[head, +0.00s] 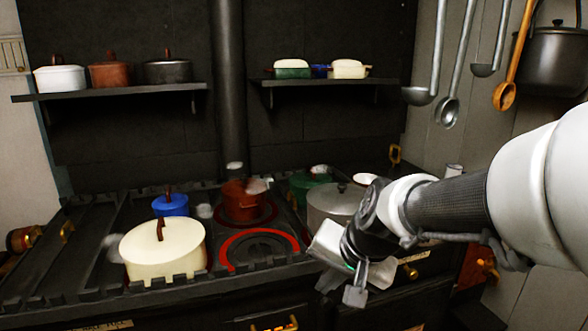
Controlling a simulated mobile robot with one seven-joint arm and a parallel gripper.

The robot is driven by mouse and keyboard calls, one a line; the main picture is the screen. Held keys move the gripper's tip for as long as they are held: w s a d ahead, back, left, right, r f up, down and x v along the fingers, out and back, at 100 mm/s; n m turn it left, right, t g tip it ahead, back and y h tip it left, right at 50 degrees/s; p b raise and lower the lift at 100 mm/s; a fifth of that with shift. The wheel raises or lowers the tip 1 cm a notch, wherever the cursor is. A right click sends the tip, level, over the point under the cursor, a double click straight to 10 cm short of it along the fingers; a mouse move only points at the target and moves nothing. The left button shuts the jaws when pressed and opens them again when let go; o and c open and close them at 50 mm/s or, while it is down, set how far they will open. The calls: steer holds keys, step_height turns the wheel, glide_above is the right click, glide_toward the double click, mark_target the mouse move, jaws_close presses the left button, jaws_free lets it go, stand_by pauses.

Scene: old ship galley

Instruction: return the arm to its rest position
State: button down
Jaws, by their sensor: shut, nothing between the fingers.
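My arm reaches in from the right edge in the head view. My gripper (352,283) hangs in front of the stove's right front part, pointing down and to the left. It is shut and holds nothing that I can see. It is close to a grey lidded pot (328,204) on the stove and hides part of that pot's right side. I cannot tell whether it touches the stove edge.
The black stove (92,245) carries a cream pot (165,252), a blue pot (171,206), a red-brown pot (240,199) and a green pot (303,183). A red-ringed burner (259,249) is bare. Ladles (420,95) hang at the right; shelves (110,91) hold more pots.

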steer(key=s+d+r+n+h, duration=0.1)
steer(key=s+d+r+n, duration=0.1)
steer(key=s+d, duration=0.35)
steer(key=s+d+r+n+h, duration=0.2)
steer(key=s+r+n, duration=0.1)
steer(key=s, duration=0.6)
step_height(320, 180, up, 17)
steer(key=p, duration=1.7)
steer(key=shift+s+d+p, duration=0.2)
steer(key=shift+s+p, duration=0.05)
steer(key=shift+p, duration=0.05)
steer(key=shift+r, duration=0.1)
